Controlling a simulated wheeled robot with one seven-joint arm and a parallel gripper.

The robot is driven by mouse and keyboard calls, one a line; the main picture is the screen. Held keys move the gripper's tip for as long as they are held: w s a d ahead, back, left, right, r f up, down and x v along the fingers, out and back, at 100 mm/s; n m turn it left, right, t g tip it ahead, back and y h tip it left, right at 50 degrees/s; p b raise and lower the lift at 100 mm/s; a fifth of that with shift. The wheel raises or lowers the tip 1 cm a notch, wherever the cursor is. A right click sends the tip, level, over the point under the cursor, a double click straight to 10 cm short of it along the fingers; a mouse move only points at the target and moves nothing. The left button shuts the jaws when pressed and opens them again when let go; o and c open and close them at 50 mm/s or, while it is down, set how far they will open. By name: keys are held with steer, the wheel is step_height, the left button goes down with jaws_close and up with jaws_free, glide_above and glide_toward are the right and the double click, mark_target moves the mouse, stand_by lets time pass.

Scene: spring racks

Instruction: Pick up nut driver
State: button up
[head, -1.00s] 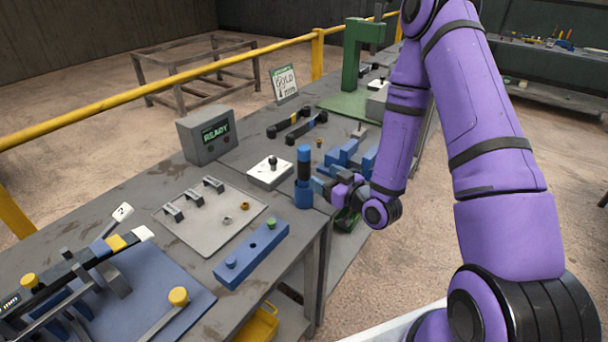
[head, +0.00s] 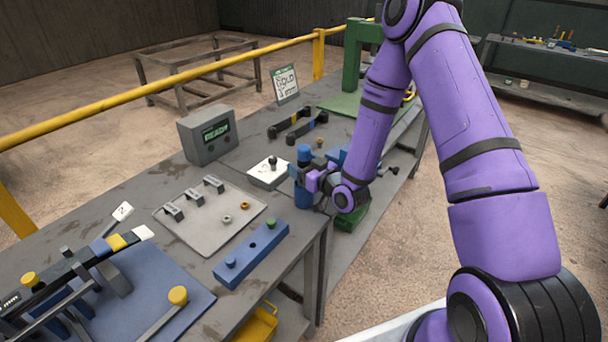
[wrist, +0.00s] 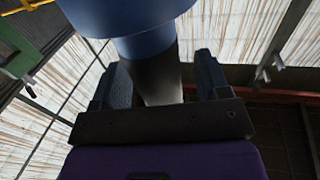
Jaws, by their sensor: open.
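The nut driver (head: 304,152) appears to be the upright tool with a blue top and dark middle, standing in a blue base (head: 303,198) near the bench's front edge. My gripper (head: 298,173) is level with its dark middle and partly hides it. In the wrist view my gripper (wrist: 162,72) is open, with one finger on each side of the dark section. The wide blue part of the nut driver (wrist: 130,18) fills the top of that view. I cannot tell whether either finger touches it.
A white block with a black knob (head: 268,172) stands just left of the tool. A grey tray (head: 205,240) and a blue block (head: 250,255) lie in front. A grey READY box (head: 207,136) stands behind. A green press (head: 352,70) is farther back.

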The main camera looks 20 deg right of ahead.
steer(key=shift+x, duration=0.8)
steer(key=c, duration=1.2)
